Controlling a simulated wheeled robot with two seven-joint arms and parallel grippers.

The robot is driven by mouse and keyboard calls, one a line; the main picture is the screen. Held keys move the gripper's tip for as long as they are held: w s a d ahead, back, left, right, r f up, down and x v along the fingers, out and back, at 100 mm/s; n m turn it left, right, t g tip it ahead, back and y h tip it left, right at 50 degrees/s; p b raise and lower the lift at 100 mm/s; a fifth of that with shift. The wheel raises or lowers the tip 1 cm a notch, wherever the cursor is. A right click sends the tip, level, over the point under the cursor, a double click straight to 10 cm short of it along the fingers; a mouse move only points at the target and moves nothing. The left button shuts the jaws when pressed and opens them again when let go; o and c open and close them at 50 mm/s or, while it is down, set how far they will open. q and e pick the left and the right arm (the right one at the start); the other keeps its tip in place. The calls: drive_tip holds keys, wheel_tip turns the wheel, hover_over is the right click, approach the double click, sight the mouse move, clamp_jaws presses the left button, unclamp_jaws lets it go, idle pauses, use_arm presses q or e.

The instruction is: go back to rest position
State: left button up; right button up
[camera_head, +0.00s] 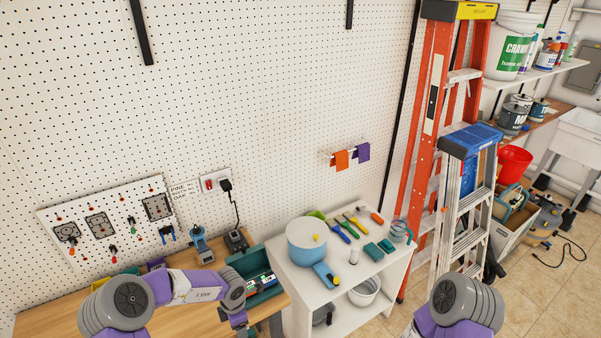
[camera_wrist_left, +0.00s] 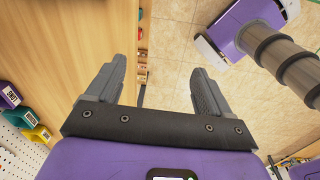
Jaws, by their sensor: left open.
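My left gripper shows in the left wrist view (camera_wrist_left: 160,75). Its two grey fingers are spread wide with nothing between them, beside the wooden workbench (camera_wrist_left: 60,55) and over the tiled floor (camera_wrist_left: 172,55). In the head view my left arm comes in from the left, bends over the bench (camera_head: 190,318) and runs down at the bottom, near the teal toolbox (camera_head: 262,296); its fingers are hard to make out there. My right arm shows only as a purple and grey part at the bottom right; its gripper is outside the head view.
A white shelf cart (camera_head: 300,280) holds a blue pot (camera_head: 306,242) and several tools. An orange ladder (camera_head: 431,110) and a grey stepladder (camera_head: 470,220) stand to its right. A pegboard wall (camera_head: 270,90) is behind. Floor is clear at the lower right (camera_head: 540,305).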

use_arm(q)
drive_tip(key=s+d+f+m+t, duration=0.3)
drive_tip(key=s+f+m, duration=0.3)
drive_tip(key=m, duration=0.6)
drive_tip(key=s+d+f+m+g+h, duration=0.1)
drive_tip(key=s+d+m+h, duration=0.15)
drive_tip(key=s, duration=0.25)
drive_tip(key=s+d+f+m+g+h+b, duration=0.1)
drive_tip(key=s+d+m, duration=0.1)
drive_tip(key=s+m, duration=0.25)
drive_tip(key=s+d+f+m+g+h, duration=0.1)
drive_tip(key=s+d+m, duration=0.1)
drive_tip(key=s, duration=0.4)
wheel_tip(320, 180, down, 16)
drive_tip(key=b, duration=1.7)
drive_tip(key=shift+w+f, duration=0.15)
drive_tip(key=shift+w, duration=0.15)
use_arm(e)
wheel_tip(320, 180, down, 18)
drive_tip(key=w, duration=0.1)
drive_tip(key=shift+w, duration=0.15)
use_arm(q)
drive_tip(key=shift+a, duration=0.1)
